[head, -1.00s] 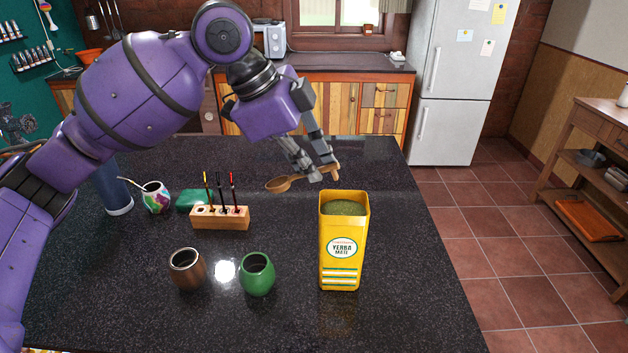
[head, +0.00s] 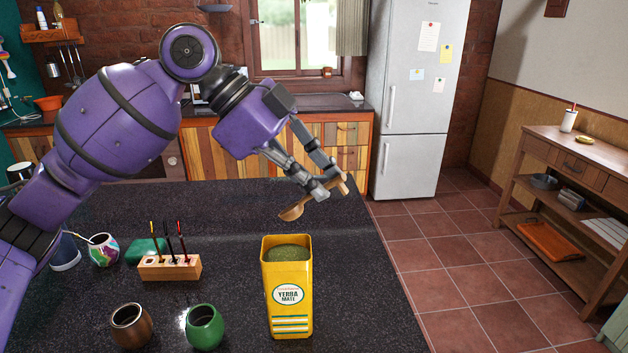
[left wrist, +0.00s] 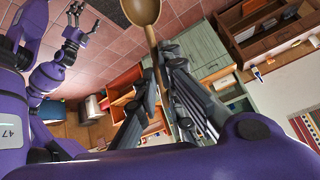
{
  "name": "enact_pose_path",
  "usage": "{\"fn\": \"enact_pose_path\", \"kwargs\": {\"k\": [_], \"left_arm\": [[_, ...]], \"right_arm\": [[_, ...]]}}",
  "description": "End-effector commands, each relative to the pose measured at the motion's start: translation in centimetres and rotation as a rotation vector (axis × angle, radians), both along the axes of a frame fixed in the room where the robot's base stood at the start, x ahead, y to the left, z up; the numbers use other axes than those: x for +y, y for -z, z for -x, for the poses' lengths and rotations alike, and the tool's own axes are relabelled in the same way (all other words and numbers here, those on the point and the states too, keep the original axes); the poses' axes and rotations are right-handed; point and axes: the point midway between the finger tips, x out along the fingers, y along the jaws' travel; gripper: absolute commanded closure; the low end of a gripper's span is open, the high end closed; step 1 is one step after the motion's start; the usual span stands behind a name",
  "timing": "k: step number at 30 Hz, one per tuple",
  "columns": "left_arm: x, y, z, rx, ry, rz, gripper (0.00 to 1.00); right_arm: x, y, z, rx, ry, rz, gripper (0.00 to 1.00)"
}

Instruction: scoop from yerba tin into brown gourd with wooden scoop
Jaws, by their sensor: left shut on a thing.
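My left gripper (head: 328,191) is shut on the handle of the wooden scoop (head: 291,212), which is held tilted, bowl lower and to the left, above and behind the yerba tin. The scoop (left wrist: 142,10) also shows in the left wrist view; I see no yerba in its bowl. The yellow yerba tin (head: 288,295) stands upright and open, with green yerba near its rim. The brown gourd (head: 131,327) stands at the front left of the counter, its opening up. My right gripper (left wrist: 82,22) shows only in the left wrist view, with its fingers apart and empty.
A green gourd (head: 204,327) stands between the brown gourd and the tin.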

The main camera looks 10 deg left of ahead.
Motion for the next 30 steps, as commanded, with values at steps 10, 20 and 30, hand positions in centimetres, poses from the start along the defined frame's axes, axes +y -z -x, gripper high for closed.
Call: {"fn": "enact_pose_path", "kwargs": {"k": [10,20,30], "left_arm": [[1.1,2.8,-0.2,0.033,-0.005,0.106,1.0],[2.6,6.9,-0.7,0.078,-0.003,0.262,1.0],[2.0,10.3,-0.5,0.023,0.002,0.085,1.0]], "right_arm": [[-0.7,0.0,0.0,0.001,0.003,0.01,0.16],[-0.8,1.1,1.1,0.025,0.003,0.012,0.16],[-1.1,1.2,1.1,0.02,0.008,0.017,0.16]]}}
